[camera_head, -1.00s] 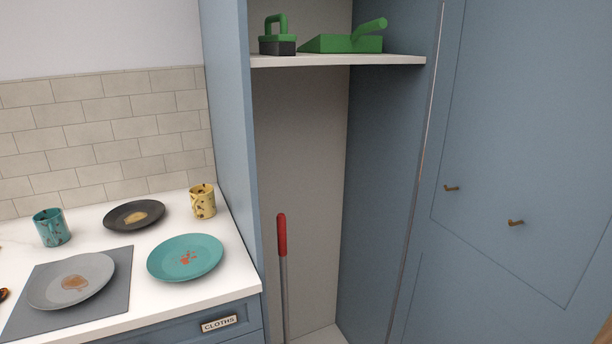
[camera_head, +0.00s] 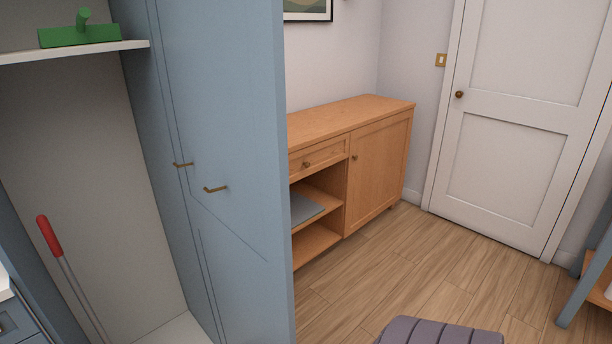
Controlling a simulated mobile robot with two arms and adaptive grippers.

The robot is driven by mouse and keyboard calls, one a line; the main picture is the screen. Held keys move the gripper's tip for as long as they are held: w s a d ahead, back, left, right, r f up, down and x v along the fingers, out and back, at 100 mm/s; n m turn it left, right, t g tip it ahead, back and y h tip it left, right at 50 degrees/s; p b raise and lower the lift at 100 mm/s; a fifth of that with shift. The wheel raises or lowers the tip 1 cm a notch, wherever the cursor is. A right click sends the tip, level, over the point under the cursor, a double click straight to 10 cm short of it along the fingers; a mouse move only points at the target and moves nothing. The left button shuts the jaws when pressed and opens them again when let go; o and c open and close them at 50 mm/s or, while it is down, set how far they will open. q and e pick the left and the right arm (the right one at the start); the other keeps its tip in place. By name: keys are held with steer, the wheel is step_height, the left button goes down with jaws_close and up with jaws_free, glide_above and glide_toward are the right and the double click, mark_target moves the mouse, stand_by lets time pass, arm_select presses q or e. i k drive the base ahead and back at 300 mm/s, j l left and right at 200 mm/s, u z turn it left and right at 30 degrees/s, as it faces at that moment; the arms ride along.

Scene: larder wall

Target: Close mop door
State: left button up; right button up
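A tall blue door panel (camera_head: 240,130) stands open at the right side of the mop cupboard (camera_head: 75,130). Two small brass hook-like fittings, one farther left (camera_head: 183,165) and one farther right (camera_head: 215,188), show on the blue face. Inside the cupboard, a mop or broom handle with a red grip (camera_head: 49,236) leans; its lower end is out of view. A green dustpan (camera_head: 80,35) rests on the white shelf (camera_head: 30,54) above. Neither of my grippers shows.
A wooden sideboard (camera_head: 380,165) stands behind the door, with open shelves and a grey item (camera_head: 305,208). A white room door (camera_head: 520,120) is shut at the right. A ribbed purple-grey padded object (camera_head: 440,335) sits at the bottom edge. Wooden floor (camera_head: 400,265) between is clear.

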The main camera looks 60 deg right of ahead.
mark_target(221, 66)
steer(key=k+l, duration=0.1)
steer(key=l, duration=1.05)
steer(key=k+l, duration=0.15)
steer(key=l, duration=0.4)
steer(key=i+l, duration=0.15)
steer(key=l, duration=0.15)
steer(key=i+l, duration=0.3)
steer(key=l, duration=0.25)
steer(key=k+l+z, duration=0.2)
steer(key=k+l, duration=0.15)
steer(key=l, duration=0.25)
steer(key=k+l+z, duration=0.1)
steer(key=l, duration=0.2)
steer(key=k, duration=0.05)
